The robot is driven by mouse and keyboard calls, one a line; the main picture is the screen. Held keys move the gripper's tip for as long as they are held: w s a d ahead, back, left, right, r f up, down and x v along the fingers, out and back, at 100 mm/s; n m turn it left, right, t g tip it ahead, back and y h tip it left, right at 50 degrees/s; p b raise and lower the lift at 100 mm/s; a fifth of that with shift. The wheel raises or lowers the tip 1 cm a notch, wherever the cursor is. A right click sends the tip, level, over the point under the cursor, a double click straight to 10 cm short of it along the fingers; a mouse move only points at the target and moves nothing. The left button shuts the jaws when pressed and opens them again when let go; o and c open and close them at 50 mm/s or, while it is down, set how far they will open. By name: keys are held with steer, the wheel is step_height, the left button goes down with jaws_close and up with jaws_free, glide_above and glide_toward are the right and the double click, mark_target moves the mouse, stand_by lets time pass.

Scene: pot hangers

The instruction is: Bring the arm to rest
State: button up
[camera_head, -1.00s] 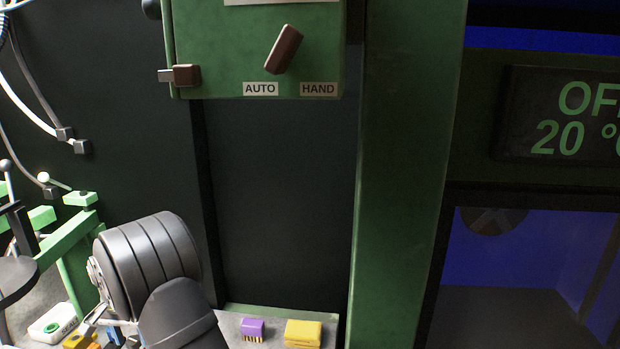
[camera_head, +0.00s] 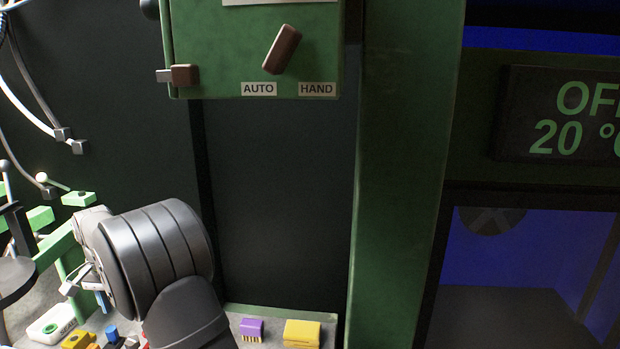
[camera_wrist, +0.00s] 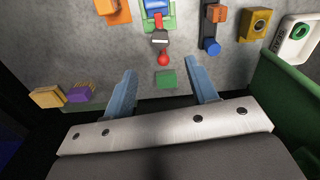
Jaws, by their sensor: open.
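My gripper (camera_wrist: 162,98) is open in the wrist view, with its two blue-grey fingers spread apart. Nothing is held between them. A small green block (camera_wrist: 166,80) and a red ball-ended part (camera_wrist: 163,59) show on the grey surface beyond the gap. In the head view my arm's dark rounded wrist is at the lower left, above the work surface, and part of the gripper (camera_head: 97,284) shows left of it. The fingertips are hard to make out there.
A purple block (camera_head: 251,329) and a yellow block (camera_head: 302,333) lie right of my arm. A white box with a green button (camera_head: 52,325) and a yellow part (camera_head: 79,341) lie left. A green control box (camera_head: 255,50) hangs above; a green post (camera_head: 400,180) stands right.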

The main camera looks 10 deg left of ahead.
step_height(320, 180, up, 7)
step_height(320, 180, down, 17)
steer(key=shift+f, duration=0.4)
steer(key=n, duration=0.8)
steer(key=shift+d+r+n, duration=0.1)
steer(key=shift+n, duration=0.3)
steer(key=n, duration=0.4)
steer(key=shift+w+n, duration=0.1)
steer(key=shift+n, duration=0.2)
steer(key=n, duration=0.4)
